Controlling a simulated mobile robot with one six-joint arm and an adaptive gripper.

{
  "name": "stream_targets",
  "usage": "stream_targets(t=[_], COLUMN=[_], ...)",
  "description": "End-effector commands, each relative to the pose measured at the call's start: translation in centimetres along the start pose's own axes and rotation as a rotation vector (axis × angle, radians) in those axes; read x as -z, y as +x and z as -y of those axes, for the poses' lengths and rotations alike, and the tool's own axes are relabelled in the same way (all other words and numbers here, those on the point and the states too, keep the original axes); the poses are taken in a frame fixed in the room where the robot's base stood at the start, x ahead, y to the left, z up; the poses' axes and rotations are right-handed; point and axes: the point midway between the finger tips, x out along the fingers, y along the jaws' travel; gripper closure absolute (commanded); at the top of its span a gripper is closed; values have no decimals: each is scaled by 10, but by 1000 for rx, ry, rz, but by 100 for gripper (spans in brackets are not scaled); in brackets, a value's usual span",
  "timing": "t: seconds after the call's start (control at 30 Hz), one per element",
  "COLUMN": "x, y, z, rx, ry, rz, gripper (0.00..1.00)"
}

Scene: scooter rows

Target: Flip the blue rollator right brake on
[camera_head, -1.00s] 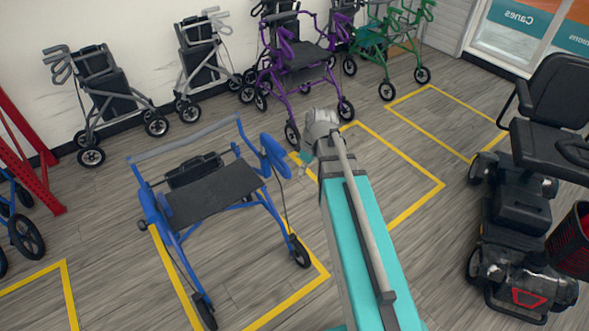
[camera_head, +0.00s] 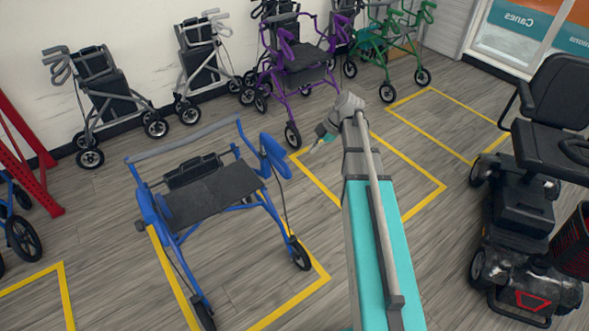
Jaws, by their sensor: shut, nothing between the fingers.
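The blue rollator (camera_head: 178,238) stands upright on the wood-look floor at left of centre, inside a yellow outline. It has a dark seat (camera_head: 211,195) and a grey-blue bar across its back. Its blue handle on the right side (camera_head: 274,157) is nearest my arm; a thin cable hangs down from it. A separate brake lever is too small to tell apart there. My gripper (camera_head: 313,150) is shut and empty, a little to the right of that handle in the picture, pointing down and left. A gap of floor shows between them.
Grey rollators (camera_head: 110,98), a purple one (camera_head: 299,68) and a green one (camera_head: 398,52) stand along the back wall. A black mobility scooter (camera_head: 520,190) stands at right. A red rack (camera_head: 28,158) is at left. Yellow-outlined floor (camera_head: 405,165) right of my gripper is clear.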

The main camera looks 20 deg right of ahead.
Motion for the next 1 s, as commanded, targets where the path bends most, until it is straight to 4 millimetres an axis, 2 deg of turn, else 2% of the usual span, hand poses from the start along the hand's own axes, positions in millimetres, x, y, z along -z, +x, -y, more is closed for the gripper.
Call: stream_targets(t=[0.1, 0.33, 1.0], x=[-10, -19, -20], y=[-3, -8, -5], z=[-8, -13, -14], rx=[-20, -45, -50], ry=[-94, -212, -235], rz=[-21, -43, -47], gripper=[100, 100, 100])
